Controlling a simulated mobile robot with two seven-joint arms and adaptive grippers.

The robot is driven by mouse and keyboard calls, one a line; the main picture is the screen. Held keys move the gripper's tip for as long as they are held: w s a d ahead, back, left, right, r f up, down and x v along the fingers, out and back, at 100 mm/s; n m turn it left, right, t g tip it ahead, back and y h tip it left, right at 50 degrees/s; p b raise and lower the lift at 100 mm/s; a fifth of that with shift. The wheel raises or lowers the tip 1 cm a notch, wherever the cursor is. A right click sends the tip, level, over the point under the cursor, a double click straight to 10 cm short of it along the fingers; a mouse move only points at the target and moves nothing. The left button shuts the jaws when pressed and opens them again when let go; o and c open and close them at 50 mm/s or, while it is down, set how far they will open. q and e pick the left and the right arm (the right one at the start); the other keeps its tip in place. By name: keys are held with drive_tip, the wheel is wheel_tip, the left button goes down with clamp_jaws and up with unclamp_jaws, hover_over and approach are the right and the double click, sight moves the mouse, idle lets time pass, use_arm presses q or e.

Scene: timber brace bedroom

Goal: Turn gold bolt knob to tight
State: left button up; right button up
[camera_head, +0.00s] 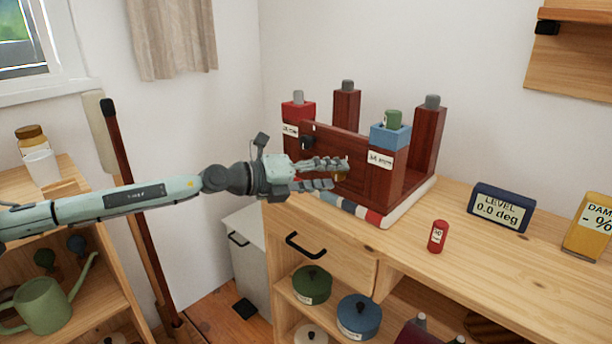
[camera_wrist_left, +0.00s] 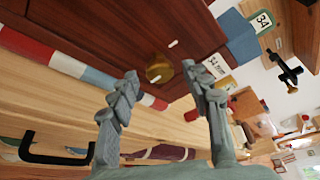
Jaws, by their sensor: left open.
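The gold bolt knob (camera_head: 341,173) sits on the front panel of a dark red wooden frame (camera_head: 373,187) on the workbench. It shows clearly in the left wrist view (camera_wrist_left: 158,70), with a small white mark on the panel near it. My left gripper (camera_head: 335,174) reaches in from the left, its fingertips at the knob and partly covering it in the head view. In the left wrist view the open fingers (camera_wrist_left: 160,76) stand apart, with the knob seen between and beyond the tips. Whether they touch it cannot be told. My right gripper is not in view.
Corner posts carry red and blue blocks (camera_head: 390,136) with labels. A red cylinder (camera_head: 437,236), a LEVEL display (camera_head: 500,208) reading 0.0 deg and a yellow DAMP display (camera_head: 590,226) stand on the bench (camera_head: 470,251). The drawer (camera_head: 325,262) has a black handle. Pots sit below.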

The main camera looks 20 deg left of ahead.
use_arm(q)
drive_tip(key=v, duration=1)
drive_tip(key=shift+s+a, duration=0.25)
drive_tip(key=shift+s, duration=0.05)
drive_tip(key=shift+r, duration=0.15)
